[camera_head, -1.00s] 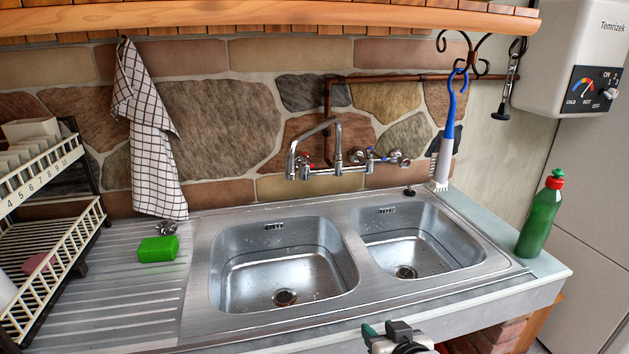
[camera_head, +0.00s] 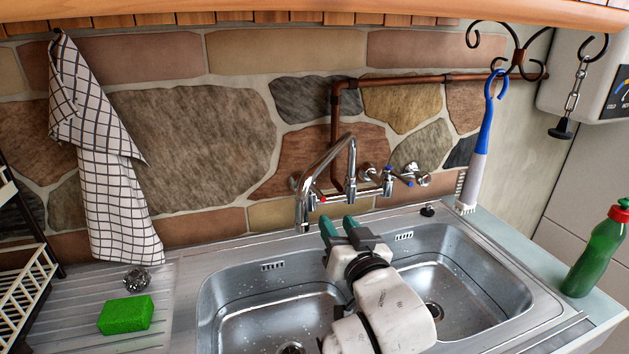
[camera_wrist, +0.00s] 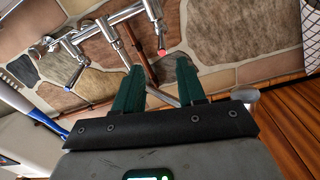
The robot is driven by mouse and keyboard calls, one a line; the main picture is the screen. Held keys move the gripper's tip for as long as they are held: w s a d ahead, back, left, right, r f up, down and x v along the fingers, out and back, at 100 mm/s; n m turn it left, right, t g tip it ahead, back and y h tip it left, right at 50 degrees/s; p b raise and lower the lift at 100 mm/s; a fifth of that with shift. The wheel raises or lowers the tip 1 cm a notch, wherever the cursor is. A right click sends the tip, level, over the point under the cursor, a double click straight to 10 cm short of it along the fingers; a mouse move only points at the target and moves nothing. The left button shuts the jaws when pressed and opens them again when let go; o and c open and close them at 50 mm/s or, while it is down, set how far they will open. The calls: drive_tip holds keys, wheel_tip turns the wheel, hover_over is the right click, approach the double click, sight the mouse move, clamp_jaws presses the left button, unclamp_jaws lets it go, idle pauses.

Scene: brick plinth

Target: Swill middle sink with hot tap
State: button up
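The chrome wall tap (camera_head: 352,165) has a long spout that hangs over the back of the left basin. Its red-marked handle (camera_head: 320,198) is on the left and its blue-marked handle (camera_head: 388,182) on the right. The wrist view also shows the red mark (camera_wrist: 162,52) and the blue mark (camera_wrist: 68,87). My gripper (camera_head: 338,222) is below and in front of the tap. Its green fingers are apart with nothing between them. Two basins show, the left basin (camera_head: 240,305) and the right basin (camera_head: 480,285); my arm hides part of both. No water stream shows.
A green sponge (camera_head: 126,315) and a steel scourer (camera_head: 136,279) lie on the left drainer. A checked towel (camera_head: 110,170) and a blue-white brush (camera_head: 479,150) hang at the wall. A green bottle (camera_head: 597,252) stands at right. A wooden shelf edge (camera_head: 250,8) runs above.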

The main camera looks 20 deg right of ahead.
sight(319, 192)
drive_tip(key=w, duration=0.4)
drive_tip(key=w+p, duration=0.1)
drive_tip(key=w, duration=0.6)
drive_tip(key=shift+w+d+r, duration=0.1)
drive_tip(key=shift+w+r, duration=0.2)
drive_tip(key=shift+w, duration=0.05)
clamp_jaws()
idle(0.3)
